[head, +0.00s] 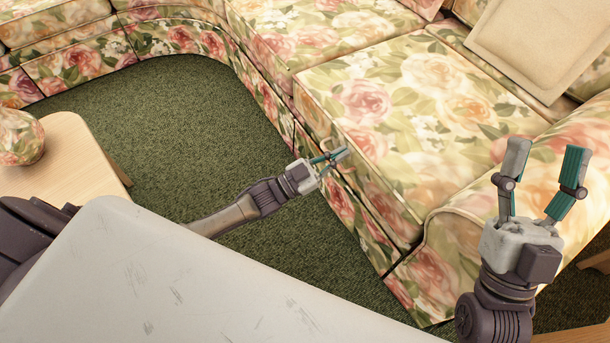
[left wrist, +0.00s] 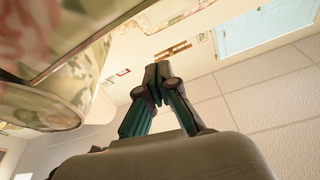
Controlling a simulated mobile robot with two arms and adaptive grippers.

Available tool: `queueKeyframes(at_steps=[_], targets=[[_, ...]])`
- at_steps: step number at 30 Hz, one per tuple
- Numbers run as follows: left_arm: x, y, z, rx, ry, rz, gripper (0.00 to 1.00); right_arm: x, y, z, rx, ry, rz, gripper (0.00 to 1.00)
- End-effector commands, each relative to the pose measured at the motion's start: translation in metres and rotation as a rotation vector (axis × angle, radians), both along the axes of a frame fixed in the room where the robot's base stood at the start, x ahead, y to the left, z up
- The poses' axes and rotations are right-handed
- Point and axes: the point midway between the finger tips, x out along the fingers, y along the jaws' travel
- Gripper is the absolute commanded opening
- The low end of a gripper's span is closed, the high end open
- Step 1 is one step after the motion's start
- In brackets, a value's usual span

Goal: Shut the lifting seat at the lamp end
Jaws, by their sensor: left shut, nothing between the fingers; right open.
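A floral seat (head: 400,105) of the sectional sofa lies in the upper right of the head view, beside the rolled arm. It looks flat or nearly so, with a dark seam along its front; whether it is fully down I cannot tell. No lamp is in view. My left gripper (head: 338,156) is shut and empty at the seat's front edge; contact is unclear. Its closed fingers show in the left wrist view (left wrist: 157,75), pointing up past floral upholstery (left wrist: 45,35). My right gripper (head: 545,160) is open and empty over the rolled sofa arm.
The floral sofa arm (head: 470,235) bounds the seat on the right. A beige cushion (head: 535,40) rests at the back. A wooden table (head: 65,160) with a floral round object (head: 18,137) stands left.

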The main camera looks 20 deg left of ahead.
Motion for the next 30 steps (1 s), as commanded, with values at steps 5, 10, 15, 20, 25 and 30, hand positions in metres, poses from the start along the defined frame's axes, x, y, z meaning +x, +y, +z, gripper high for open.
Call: queueKeyframes(at_steps=[5, 10, 15, 20, 25, 30], targets=[[-0.017, 0.014, -0.009, 0.002, 0.007, 0.002, 0.0, 0.02, 0.002, -0.017, -0.047, 0.155, -0.009, 0.59], [-0.042, 0.035, -0.028, 0.002, 0.003, 0.001, 0.0, 0.027, 0.003, -0.025, -0.064, 0.215, -0.012, 0.59], [-0.058, 0.049, -0.04, 0.001, 0.001, 0.0, 0.0, 0.03, 0.003, -0.029, -0.07, 0.237, -0.013, 0.59], [-0.065, 0.055, -0.045, 0.0, 0.0, 0.0, 0.0, 0.03, 0.003, -0.03, -0.073, 0.242, -0.014, 0.59], [-0.066, 0.055, -0.046, -0.001, -0.001, 0.0, 0.0, 0.03, 0.003, -0.03, -0.073, 0.243, -0.014, 0.59], [-0.066, 0.055, -0.046, -0.001, 0.001, 0.0, 0.0, 0.03, 0.003, -0.03, -0.073, 0.242, -0.014, 0.59]])
